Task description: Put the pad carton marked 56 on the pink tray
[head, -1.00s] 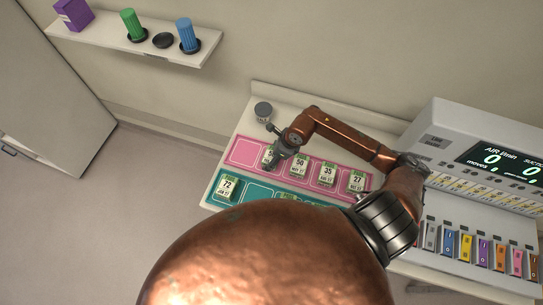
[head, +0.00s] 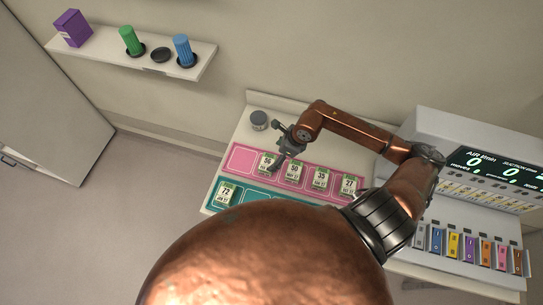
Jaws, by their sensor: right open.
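The pad carton marked 56 (head: 266,164), white and green, stands on the pink tray (head: 240,158), just right of the tray's empty left-end space. Cartons marked 50 (head: 293,173), 35 (head: 320,178) and 27 (head: 348,185) stand in a row to its right on the same tray. My right gripper (head: 279,158) is open, close to the upper right of carton 56, between it and carton 50. I cannot tell whether it touches either one. My left gripper is not in view.
The teal tray (head: 252,200) lies in front, with carton 72 (head: 227,194) at its left end; my arm hides much of it. A grey round container (head: 259,120) stands behind the pink tray. A machine with a display (head: 475,160) stands on the right.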

